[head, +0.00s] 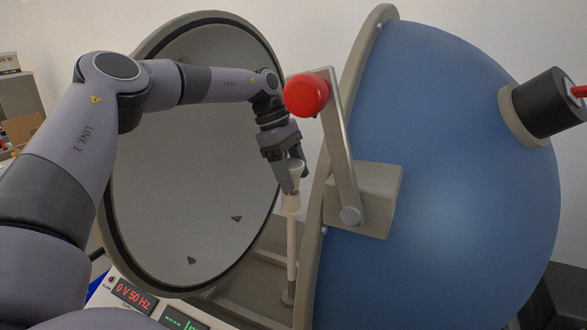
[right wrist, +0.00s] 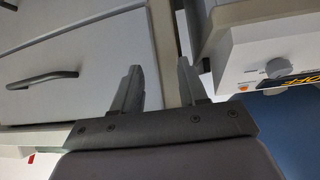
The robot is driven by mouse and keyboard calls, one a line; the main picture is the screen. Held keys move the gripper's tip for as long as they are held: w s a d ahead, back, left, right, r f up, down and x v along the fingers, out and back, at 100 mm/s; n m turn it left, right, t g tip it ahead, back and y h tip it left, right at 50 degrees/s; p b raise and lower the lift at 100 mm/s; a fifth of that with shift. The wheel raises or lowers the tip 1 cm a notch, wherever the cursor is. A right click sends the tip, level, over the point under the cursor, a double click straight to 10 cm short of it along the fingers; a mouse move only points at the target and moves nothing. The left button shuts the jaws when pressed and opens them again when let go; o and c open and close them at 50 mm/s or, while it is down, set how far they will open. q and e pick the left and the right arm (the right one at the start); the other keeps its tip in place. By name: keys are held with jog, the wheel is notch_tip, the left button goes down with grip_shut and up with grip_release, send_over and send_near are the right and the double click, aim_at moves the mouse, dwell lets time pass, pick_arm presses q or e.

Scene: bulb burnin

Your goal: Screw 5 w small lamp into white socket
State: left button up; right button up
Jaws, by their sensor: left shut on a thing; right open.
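My left gripper (head: 289,182) reaches between the open halves of a large sphere. It is shut on a small pale lamp (head: 296,166), partly hidden by the fingers. The lamp is right above the white socket (head: 290,204), which tops a thin upright post (head: 291,250). I cannot tell whether the lamp's base touches the socket or how far it is in. My right gripper (right wrist: 160,88) is open and empty in the right wrist view, its two fingers apart.
The grey-lined hemisphere (head: 180,150) stands left and the blue hemisphere (head: 450,170) right, with a red-knobbed latch (head: 306,95) close beside my left wrist. A meter panel (head: 135,296) reads 0 V 50 Hz. The right wrist view shows drawers (right wrist: 85,60) and a knobbed box (right wrist: 265,50).

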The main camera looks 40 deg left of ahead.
pick_arm(q)
jog(key=m, duration=0.1)
jog(key=m+g, duration=0.1)
jog(key=m, duration=0.1)
jog(key=shift+s+d+f+g+p, duration=0.1)
jog(key=shift+d+f+g+p, duration=0.05)
jog(key=shift+d+g+p, duration=0.15)
jog(key=shift+s+d+f+m+g, duration=0.15)
jog(key=shift+m+g, duration=0.15)
jog(key=shift+m, duration=0.7)
jog(key=o, duration=0.9)
jog(key=shift+c, duration=0.2)
jog(key=shift+o, duration=0.3)
jog(key=shift+d, duration=0.1)
